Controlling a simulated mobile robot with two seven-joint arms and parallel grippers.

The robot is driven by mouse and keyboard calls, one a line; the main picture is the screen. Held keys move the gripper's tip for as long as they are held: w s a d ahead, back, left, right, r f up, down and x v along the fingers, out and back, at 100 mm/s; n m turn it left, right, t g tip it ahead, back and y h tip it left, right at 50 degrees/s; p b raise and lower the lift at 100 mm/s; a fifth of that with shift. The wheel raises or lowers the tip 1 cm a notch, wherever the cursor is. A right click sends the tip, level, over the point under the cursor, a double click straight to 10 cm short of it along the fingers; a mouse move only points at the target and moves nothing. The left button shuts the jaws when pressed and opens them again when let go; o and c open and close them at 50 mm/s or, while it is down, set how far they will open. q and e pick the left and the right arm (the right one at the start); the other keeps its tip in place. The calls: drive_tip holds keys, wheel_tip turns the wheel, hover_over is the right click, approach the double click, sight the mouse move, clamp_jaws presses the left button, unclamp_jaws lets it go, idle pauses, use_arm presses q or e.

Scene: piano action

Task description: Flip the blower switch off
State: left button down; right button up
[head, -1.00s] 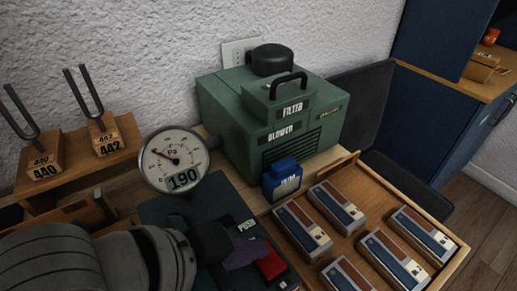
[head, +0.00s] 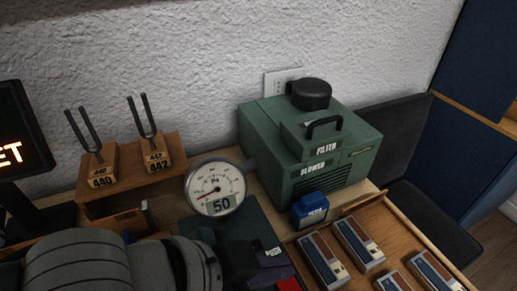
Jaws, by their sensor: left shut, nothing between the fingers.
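The blower is a green box (head: 262,135) labelled FILTER and BLOWER, with a black cap and a black handle on top, against the wall. A round pressure gauge (head: 216,187) in front of it reads 50, its needle low at the left. My left gripper (head: 258,262) is at the bottom of the head view, shut and empty, over the dark panel (head: 258,222) in front of the gauge. I cannot make out the blower switch; my gripper and arm cover part of that panel. My right gripper is not in view.
A small blue block (head: 310,209) stands before the blower. A wooden tray (head: 385,212) at the right holds several striped blocks. Two tuning forks on wooden blocks, 440 (head: 98,168) and 442 (head: 157,150), stand at the left. A lit display (head: 18,135) is at the left edge.

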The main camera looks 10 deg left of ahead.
use_arm(q)
drive_tip(key=w+a+v, duration=0.1)
drive_tip(key=v, duration=0.7)
drive_tip(key=shift+a+p, duration=0.2)
drive_tip(key=shift+p, duration=0.15)
drive_tip(key=shift+s, duration=0.1)
drive_tip(key=s+a+n+g+y, duration=0.3)
drive_tip(key=s+a+n+y, duration=0.3)
drive_tip(key=s+a+n, duration=0.35)
wheel_tip(320, 180, up, 36)
drive_tip(key=p, duration=3.5)
drive_tip(key=shift+w+a, duration=0.35)
drive_tip(key=shift+w, duration=0.05)
